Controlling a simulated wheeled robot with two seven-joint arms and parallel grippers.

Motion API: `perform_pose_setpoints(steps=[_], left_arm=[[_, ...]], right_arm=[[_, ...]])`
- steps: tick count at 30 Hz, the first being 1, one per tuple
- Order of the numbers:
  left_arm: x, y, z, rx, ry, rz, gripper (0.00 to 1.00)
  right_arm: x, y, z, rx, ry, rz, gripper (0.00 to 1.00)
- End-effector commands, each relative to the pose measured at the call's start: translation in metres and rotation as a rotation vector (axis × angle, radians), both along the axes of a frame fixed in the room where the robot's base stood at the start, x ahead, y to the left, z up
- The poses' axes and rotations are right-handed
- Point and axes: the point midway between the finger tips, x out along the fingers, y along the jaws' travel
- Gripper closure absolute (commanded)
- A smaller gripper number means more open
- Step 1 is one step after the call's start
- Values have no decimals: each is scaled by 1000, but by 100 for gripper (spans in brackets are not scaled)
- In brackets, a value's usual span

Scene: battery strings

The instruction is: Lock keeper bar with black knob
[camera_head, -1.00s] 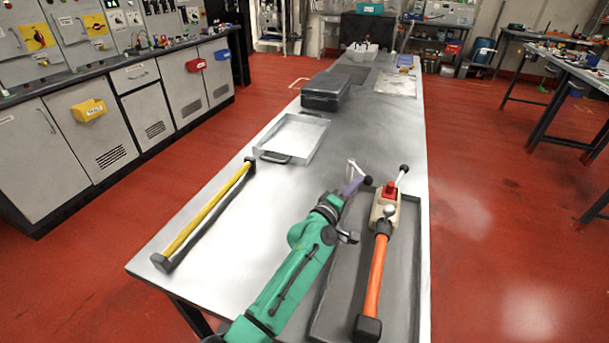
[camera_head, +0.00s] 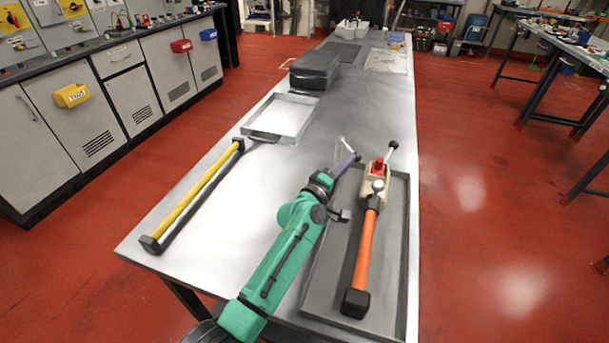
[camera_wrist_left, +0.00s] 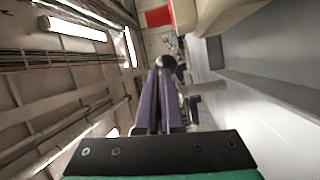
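My left gripper (camera_head: 345,167) has purple fingers on a green arm in the head view. In the left wrist view its fingers (camera_wrist_left: 160,80) lie close together with a narrow gap, and a round black knob (camera_wrist_left: 166,62) sits at their tips. The knob (camera_head: 357,157) also shows in the head view, left of a cream device (camera_head: 373,187) with a red top (camera_head: 379,167). The fingers appear shut on the knob; the bar behind it is mostly hidden. A pale thin bent piece (camera_head: 343,146) stands beside the fingertips. My right gripper is out of view.
The device lies in a grey tray (camera_head: 397,250), with an orange handle (camera_head: 365,250) and a pale lever with a black end (camera_head: 393,146). A yellow bar (camera_head: 195,195), a metal tray (camera_head: 280,116) and a black case (camera_head: 315,69) lie left and behind.

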Motion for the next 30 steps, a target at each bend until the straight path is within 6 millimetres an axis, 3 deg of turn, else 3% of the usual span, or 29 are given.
perform_pose_setpoints(steps=[5,15,20,30], left_arm=[[-34,25,-4,-2,4,1,100],[-99,90,-12,-4,-1,20,100],[-108,98,-11,-7,-3,21,100],[-108,99,-10,-6,-4,22,100]], right_arm=[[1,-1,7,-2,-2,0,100],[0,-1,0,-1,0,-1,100],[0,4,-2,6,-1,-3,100],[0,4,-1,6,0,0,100]])
